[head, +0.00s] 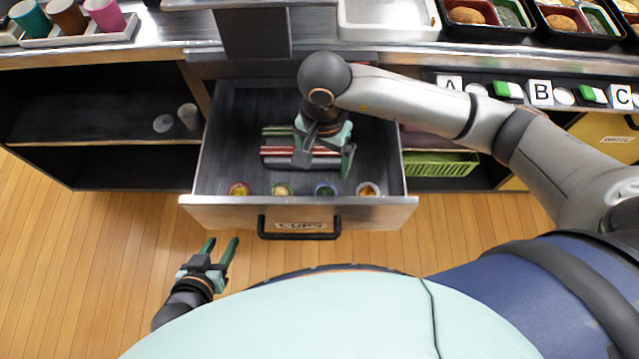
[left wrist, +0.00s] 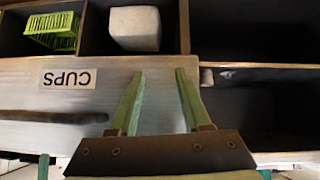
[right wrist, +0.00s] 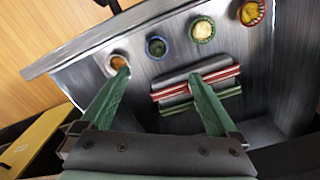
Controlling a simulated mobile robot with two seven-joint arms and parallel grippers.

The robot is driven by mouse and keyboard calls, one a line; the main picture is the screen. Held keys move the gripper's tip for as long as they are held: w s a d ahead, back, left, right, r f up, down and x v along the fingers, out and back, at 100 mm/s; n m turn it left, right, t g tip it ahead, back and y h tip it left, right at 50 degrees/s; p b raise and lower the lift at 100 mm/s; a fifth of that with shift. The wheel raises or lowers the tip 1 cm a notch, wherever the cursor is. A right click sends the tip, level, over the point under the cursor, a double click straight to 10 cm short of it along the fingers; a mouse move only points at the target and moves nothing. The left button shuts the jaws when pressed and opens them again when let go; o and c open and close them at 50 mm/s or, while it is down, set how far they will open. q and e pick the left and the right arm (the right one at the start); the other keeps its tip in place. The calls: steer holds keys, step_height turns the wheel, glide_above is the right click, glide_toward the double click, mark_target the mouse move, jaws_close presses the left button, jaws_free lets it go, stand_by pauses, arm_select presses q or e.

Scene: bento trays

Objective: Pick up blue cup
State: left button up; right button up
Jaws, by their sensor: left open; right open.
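A small blue-rimmed cup (head: 326,189) stands in the open drawer, in a row along its front wall. It also shows in the right wrist view (right wrist: 156,46), between the orange-brown and green cups. My right gripper (head: 326,160) is open and empty inside the drawer area, behind the row of cups. In the right wrist view my right gripper (right wrist: 158,78) has its fingers spread, with the blue cup beyond the fingertips. My left gripper (head: 221,242) is open and empty in front of the drawer's left side; its open fingers show in the left wrist view (left wrist: 160,75).
Beside it stand red (head: 239,188), green (head: 283,188) and orange-brown (head: 368,189) cups. Red-and-green striped items (head: 280,152) lie behind, partly under my right gripper. The drawer's front wall (head: 220,212) bears a handle (head: 262,235). A teal cup (head: 30,18) stands on the counter.

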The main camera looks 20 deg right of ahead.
steer(key=f, duration=0.1)
glide_above(325, 190)
steer(key=s+a, duration=0.1)
step_height(325, 190, down, 7)
steer(key=shift+r+b, duration=0.15)
steer(key=shift+b, duration=0.25)
steer(key=f, duration=0.4)
steer(key=shift+s+d+f+b, duration=0.1)
steer(key=shift+s+d+b, duration=0.15)
steer(key=shift+s+b, duration=0.05)
steer(key=shift+f, duration=0.55)
steer(key=c, duration=1.4)
